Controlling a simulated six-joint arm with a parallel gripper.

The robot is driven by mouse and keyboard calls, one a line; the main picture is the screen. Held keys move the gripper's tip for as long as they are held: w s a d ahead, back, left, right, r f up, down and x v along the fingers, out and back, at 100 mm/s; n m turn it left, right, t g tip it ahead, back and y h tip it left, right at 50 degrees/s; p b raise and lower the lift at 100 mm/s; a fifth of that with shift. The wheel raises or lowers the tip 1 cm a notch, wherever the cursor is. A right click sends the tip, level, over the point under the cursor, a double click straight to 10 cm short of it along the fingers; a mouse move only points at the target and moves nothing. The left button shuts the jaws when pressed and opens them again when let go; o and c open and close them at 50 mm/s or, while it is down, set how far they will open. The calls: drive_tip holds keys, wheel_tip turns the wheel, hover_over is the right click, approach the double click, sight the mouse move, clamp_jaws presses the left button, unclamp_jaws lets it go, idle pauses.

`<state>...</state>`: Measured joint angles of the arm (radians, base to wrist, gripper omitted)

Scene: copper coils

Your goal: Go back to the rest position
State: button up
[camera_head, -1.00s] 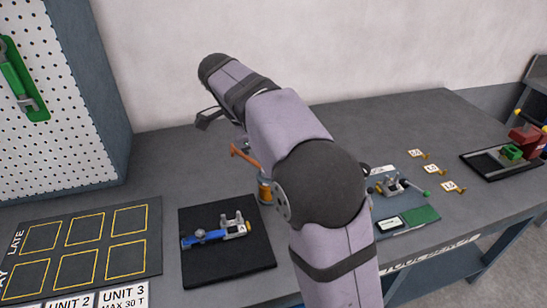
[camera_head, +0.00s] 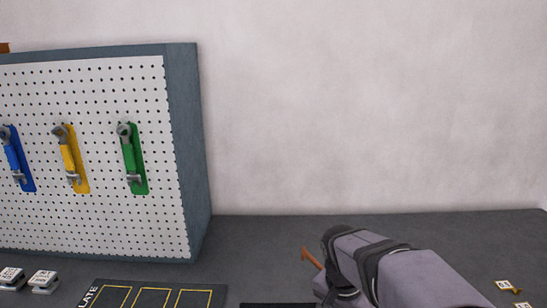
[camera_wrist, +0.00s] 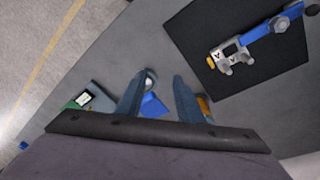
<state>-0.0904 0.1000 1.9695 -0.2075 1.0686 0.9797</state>
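My gripper (camera_wrist: 158,95) shows in the wrist view with its two fingers apart, and I see nothing clamped between them. A small blue patch (camera_wrist: 153,106) shows through the gap, seemingly below the fingers. An orange part (camera_wrist: 206,106) shows just beside the right finger, mostly hidden. In the head view my arm reaches in at the bottom right, and I cannot make out the fingers there. A copper-coloured handle (camera_head: 312,258) sticks up just left of the arm.
A black mat (camera_wrist: 186,30) holds a blue and metal tool (camera_wrist: 258,38). A pegboard (camera_head: 90,200) with blue, yellow (camera_head: 69,158) and green (camera_head: 132,158) wrenches stands at the left. A yellow-outlined board (camera_head: 215,290) lies before it. The grey bench (camera_head: 260,240) between pegboard and arm is clear.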

drive_tip(key=s+f+n, duration=0.2)
drive_tip(key=s+n, duration=0.1)
drive_tip(key=s, duration=0.1)
drive_tip(key=s+a+f+n+y+p, duration=0.1)
drive_tip(key=s+n, duration=0.2)
drive_tip(key=s, duration=0.2)
drive_tip(key=s+f+n+y+p, duration=0.1)
drive_tip(key=s+f+n, duration=0.1)
drive_tip(key=s+n, duration=0.1)
drive_tip(key=shift+s+a+f, duration=0.2)
drive_tip(key=shift+s+f, duration=0.15)
drive_tip(key=shift+s, duration=0.3)
drive_tip(key=shift+p, duration=0.3)
